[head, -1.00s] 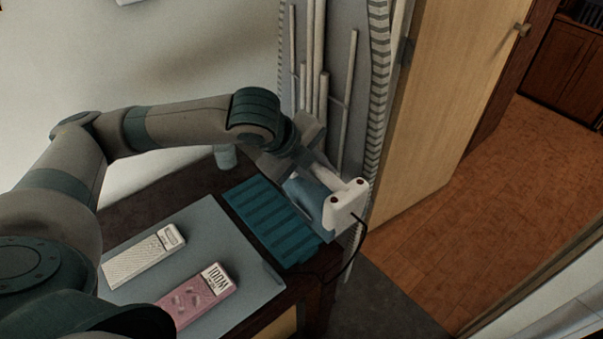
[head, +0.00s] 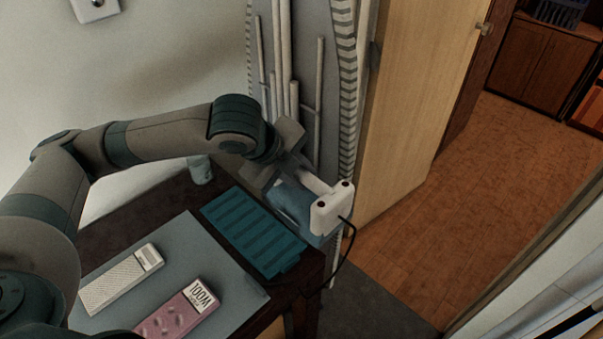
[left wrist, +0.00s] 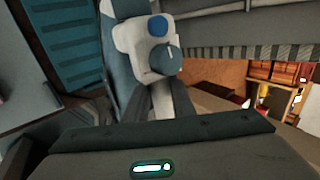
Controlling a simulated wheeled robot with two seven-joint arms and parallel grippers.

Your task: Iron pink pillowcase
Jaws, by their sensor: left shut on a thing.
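My left gripper (head: 288,168) is shut on a white and blue iron (head: 331,209), holding it up beyond the table's right end, in front of the upright ironing board. The iron also shows in the left wrist view (left wrist: 143,50), between the dark fingers, and a dark cord hangs from it. My right gripper is not in view.
A white textured pack (head: 122,280) lies on the mat. A teal ribbed mat (head: 253,232) and a pale cup (head: 200,170) are on the dark table. The ironing board (head: 318,75) stands upright beside a wooden door (head: 410,100). The brown floor beyond is clear.

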